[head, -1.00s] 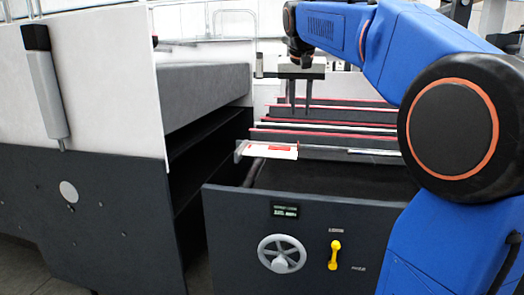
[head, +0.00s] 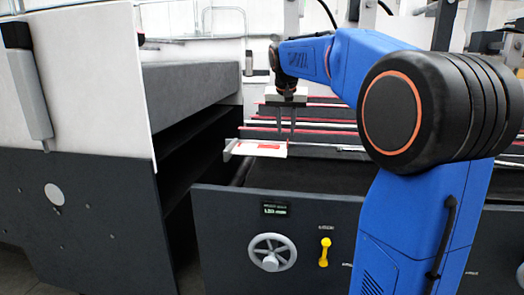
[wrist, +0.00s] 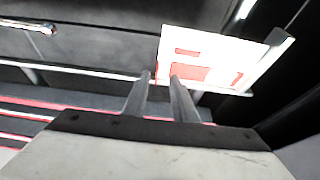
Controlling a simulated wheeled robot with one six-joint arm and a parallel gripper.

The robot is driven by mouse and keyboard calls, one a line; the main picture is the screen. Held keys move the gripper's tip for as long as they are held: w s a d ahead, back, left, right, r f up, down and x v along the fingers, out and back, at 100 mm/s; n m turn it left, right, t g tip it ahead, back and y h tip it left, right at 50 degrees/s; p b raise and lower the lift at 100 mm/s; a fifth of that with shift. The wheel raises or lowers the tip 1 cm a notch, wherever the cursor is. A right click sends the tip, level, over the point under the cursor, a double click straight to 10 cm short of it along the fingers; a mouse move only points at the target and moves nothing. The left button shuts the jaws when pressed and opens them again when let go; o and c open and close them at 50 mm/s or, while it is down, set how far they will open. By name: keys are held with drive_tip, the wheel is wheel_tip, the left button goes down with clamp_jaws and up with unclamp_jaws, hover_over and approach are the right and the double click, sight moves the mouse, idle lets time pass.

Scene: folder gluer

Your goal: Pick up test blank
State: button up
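The test blank (head: 262,149) is a flat white card with red print. It lies at the left end of the machine's front rail, over the dark bed. In the wrist view the test blank (wrist: 206,48) shows beyond the fingers, at upper right. My gripper (head: 285,137) points down just behind the blank's right part in the head view, with its two thin fingers apart and nothing between them. In the wrist view my gripper (wrist: 160,74) has its tips near the blank's lower left corner. I cannot tell how high they are above it.
A dark front panel (head: 220,235) with a handwheel (head: 272,252), a yellow lever (head: 324,251) and a small display (head: 274,209) stands before the bed. Red-edged rails (head: 330,125) run behind the blank. A tall grey machine housing (head: 90,200) stands on the left.

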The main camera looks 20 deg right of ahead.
drive_tip(key=shift+d+x, duration=0.15)
drive_tip(key=shift+x, duration=1.25)
drive_tip(key=shift+d+x, duration=0.15)
drive_tip(key=shift+x, duration=1.3)
drive_tip(key=shift+r, duration=0.1)
clamp_jaws()
